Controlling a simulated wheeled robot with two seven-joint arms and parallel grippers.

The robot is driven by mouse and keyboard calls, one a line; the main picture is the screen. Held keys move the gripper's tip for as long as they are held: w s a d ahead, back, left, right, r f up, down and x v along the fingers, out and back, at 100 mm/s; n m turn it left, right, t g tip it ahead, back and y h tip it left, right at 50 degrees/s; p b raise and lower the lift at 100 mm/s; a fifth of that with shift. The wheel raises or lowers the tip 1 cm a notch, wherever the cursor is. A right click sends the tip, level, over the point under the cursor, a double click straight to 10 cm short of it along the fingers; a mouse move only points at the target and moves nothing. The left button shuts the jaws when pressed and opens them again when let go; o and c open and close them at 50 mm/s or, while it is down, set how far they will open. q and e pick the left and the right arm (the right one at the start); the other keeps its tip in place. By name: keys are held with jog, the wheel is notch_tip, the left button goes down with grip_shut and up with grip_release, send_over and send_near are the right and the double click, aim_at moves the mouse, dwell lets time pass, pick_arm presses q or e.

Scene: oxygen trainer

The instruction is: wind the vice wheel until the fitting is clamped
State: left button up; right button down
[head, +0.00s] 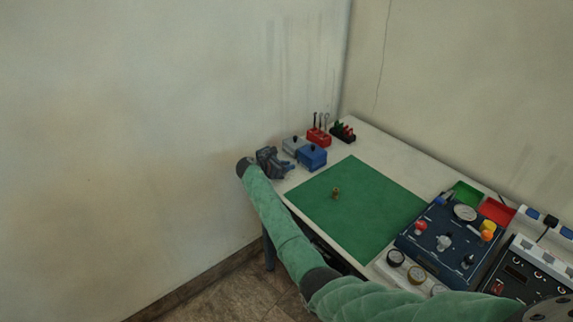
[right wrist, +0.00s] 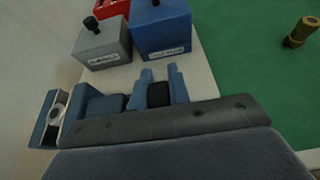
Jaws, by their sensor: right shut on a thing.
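My right gripper (head: 273,163) is at the left edge of the bench, its arm reaching in from the lower right. In the right wrist view, two blue-grey fingers (right wrist: 162,78) stand on either side of a dark piece (right wrist: 158,95), which I take to be part of the vice wheel. The gripper is shut on it. The rest of the vice is hidden or cannot be told apart from the gripper. A small brass fitting (head: 336,193) stands on the green mat, apart from the gripper; it also shows in the right wrist view (right wrist: 300,32). My left gripper is not in view.
A grey box (head: 294,145) and a blue box (head: 312,157) with black knobs stand just beyond the gripper. A red tool holder (head: 318,137) is behind them. The green mat (head: 375,220) is mostly clear.

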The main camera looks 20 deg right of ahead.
jog(key=c, duration=1.6)
grip_release()
